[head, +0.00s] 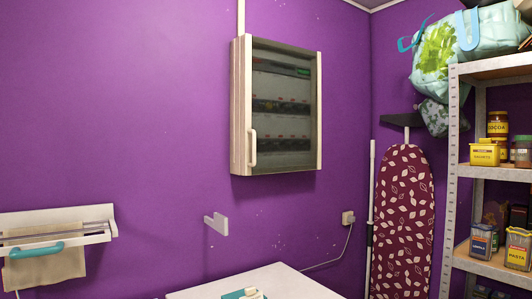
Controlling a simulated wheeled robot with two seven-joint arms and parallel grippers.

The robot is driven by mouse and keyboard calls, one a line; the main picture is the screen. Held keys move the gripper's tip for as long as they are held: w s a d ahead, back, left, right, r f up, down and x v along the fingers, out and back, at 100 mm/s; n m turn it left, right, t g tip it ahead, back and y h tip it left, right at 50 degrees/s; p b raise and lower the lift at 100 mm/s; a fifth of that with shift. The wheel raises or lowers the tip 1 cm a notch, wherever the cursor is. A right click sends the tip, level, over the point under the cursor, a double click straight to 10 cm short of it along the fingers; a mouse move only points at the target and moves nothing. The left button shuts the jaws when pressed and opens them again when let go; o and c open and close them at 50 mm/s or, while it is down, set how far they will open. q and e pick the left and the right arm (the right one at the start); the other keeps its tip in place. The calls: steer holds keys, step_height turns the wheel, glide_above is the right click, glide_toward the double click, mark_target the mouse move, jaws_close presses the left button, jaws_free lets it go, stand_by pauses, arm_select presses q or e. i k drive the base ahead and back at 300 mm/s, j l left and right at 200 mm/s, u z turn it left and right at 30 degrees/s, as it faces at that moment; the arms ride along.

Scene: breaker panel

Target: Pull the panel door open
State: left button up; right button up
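The breaker panel (241,105) is a cream box mounted on the purple wall, a little right of the picture's middle. Its door (285,160) has a dark see-through pane in a pale frame and looks closed. Rows of breakers show dimly behind the pane. A cream bar handle (253,148) stands upright on the lower left edge of the door. Neither of my grippers is in view, and nothing touches the handle or the door.
A white surface (290,282) lies below the panel, with a teal and cream object (243,294) at its front edge. An ironing board (402,220) and loaded shelves (453,170) stand right. A drying rack (100,232) and white bracket (216,223) are on the wall.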

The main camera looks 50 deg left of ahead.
mark_target(283, 88)
steer(key=i+u, duration=0.35)
steer(key=i, duration=0.3)
steer(key=i+l+u, duration=0.1)
steer(key=i+u, duration=0.25)
steer(key=i, duration=0.3)
